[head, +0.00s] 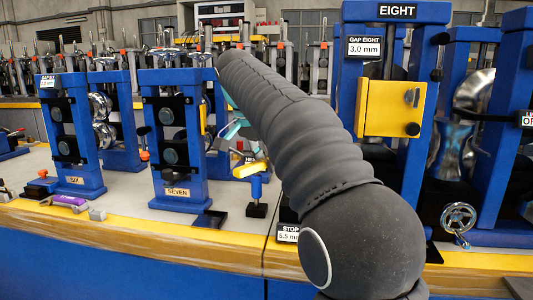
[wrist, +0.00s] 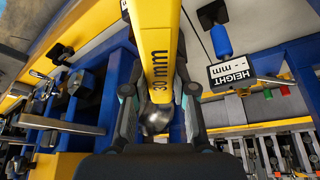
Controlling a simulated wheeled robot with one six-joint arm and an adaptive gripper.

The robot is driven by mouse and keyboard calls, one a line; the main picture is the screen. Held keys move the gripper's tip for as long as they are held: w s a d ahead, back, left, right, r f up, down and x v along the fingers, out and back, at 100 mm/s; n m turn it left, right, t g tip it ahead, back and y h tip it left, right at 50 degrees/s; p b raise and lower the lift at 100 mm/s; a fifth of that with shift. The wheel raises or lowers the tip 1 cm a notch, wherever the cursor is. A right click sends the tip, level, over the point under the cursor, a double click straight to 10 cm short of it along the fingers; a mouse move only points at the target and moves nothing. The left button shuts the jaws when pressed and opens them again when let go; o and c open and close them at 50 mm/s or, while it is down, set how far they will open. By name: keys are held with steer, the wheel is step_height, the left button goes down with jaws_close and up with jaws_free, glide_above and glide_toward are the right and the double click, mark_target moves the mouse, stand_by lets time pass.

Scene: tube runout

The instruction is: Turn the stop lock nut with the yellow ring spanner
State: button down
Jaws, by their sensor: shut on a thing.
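The yellow ring spanner (wrist: 158,50), marked 30 mm, is held between the two fingers of my gripper (wrist: 158,98) in the wrist view. Its shaft runs up out of the top of that picture, so its far end is out of view there. In the head view my gripper (head: 232,130) shows only as teal parts behind my dark arm. A yellow piece (head: 250,168) lies just below it, over a blue post (head: 256,188); I cannot tell whether it is the spanner. The stop lock nut cannot be made out in either view.
Blue roll stands SIX (head: 75,193) and SEVEN (head: 177,203) are at left. Stand EIGHT (head: 397,12) with a yellow plate (head: 390,108) is close at right. A partly covered STOP label (head: 288,233) reads 5.5 mm. A purple block (head: 68,200) lies at the bench's front left.

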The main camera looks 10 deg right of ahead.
step_height(320, 180, down, 7)
steer(key=b, duration=0.2)
stand_by(0.7)
steer(key=shift+f+b, duration=0.8)
steer(key=shift+f, duration=0.25)
steer(key=shift+s+d, duration=0.1)
steer(key=s+d+n+t+y+b, duration=0.1)
steer(key=s+d+n+y, duration=0.2)
steer(key=d+n, duration=0.7)
steer(key=shift+s+d+n+y, duration=0.2)
steer(key=shift+s+n+y, duration=0.2)
steer(key=shift+s+n, duration=0.15)
stand_by(0.8)
steer(key=shift+a+m+t, duration=0.2)
steer(key=shift+m+t, duration=0.05)
steer(key=shift+t, duration=0.05)
